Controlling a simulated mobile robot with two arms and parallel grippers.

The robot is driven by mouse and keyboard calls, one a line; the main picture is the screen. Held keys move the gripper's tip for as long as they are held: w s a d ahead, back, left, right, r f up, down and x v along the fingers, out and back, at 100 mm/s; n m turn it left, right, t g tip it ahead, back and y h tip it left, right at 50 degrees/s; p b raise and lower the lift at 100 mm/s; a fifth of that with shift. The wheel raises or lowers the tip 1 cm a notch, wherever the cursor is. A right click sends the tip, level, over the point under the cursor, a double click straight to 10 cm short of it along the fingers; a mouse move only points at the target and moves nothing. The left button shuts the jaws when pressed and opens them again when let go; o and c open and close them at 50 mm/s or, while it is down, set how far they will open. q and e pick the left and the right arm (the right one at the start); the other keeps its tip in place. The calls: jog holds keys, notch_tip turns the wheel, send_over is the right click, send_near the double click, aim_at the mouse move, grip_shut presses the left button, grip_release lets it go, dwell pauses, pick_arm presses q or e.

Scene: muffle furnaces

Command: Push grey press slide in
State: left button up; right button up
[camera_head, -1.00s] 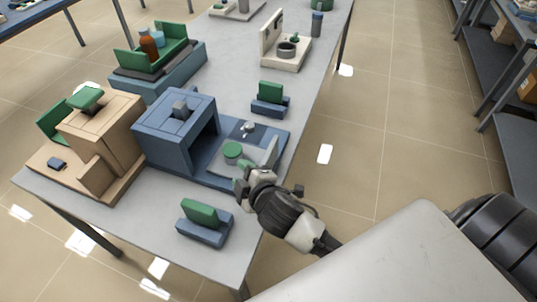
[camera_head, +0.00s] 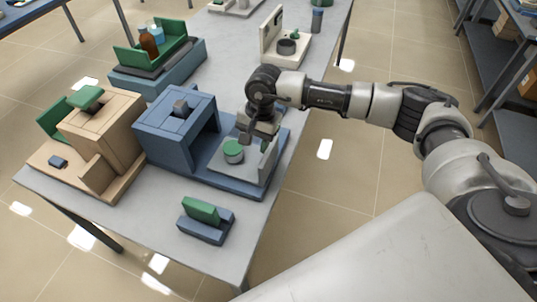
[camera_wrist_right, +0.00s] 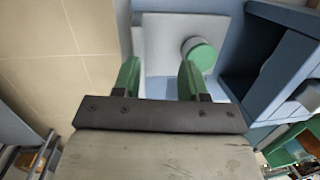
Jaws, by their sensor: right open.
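The grey press slide (camera_head: 228,170) sits out on the blue base to the right of the blue press housing (camera_head: 177,135). It carries a round pot with a green top (camera_head: 233,148) and has an upright plate at its right end. My right gripper (camera_head: 249,132) hangs over the slide's far side, close to the pot, and is open. In the right wrist view, my two green-tipped fingers (camera_wrist_right: 160,78) stand apart over the light grey slide (camera_wrist_right: 160,45), with the green-topped pot (camera_wrist_right: 199,53) just beyond the right finger. Whether the fingers touch the slide cannot be told. My left gripper is out of view.
A tan press (camera_head: 105,125) stands to the left. A blue block with a green piece (camera_head: 203,212) lies in front. A bottle rack (camera_head: 160,62) and a beige stand (camera_head: 285,50) are behind. The table's right edge runs close to the slide.

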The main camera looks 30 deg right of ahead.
aim_at(268, 151)
jog(key=d, duration=0.1)
jog(key=d+h, duration=0.1)
jog(key=d+r+h, duration=0.1)
jog(key=d, duration=0.1)
jog(key=shift+w+n, duration=0.3)
jog(key=shift+w, duration=0.05)
jog(key=shift+f, duration=0.3)
notch_tip(268, 151, down, 10)
jog(key=shift+f+p, duration=0.1)
jog(key=shift+p, duration=1.15)
jog(key=shift+c, duration=0.3)
grip_shut()
